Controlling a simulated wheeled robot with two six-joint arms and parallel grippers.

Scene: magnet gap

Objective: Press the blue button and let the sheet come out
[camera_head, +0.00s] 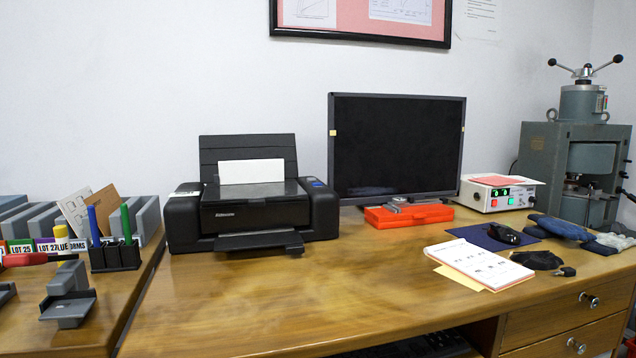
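A black printer (255,207) stands on the wooden desk, left of the monitor. A small blue button (316,183) shows on the top of its right side. A white sheet (252,171) stands upright in the rear feed against the black paper support (248,147). The output tray (258,241) at the printer's front is out and bare. Neither of my grippers is in view.
A monitor (398,145) stands right of the printer, with a red case (408,216) in front. A notepad (480,264) lies on the right. A pen holder (114,256) stands left on a separate surface. The desk (270,300) before the printer is clear.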

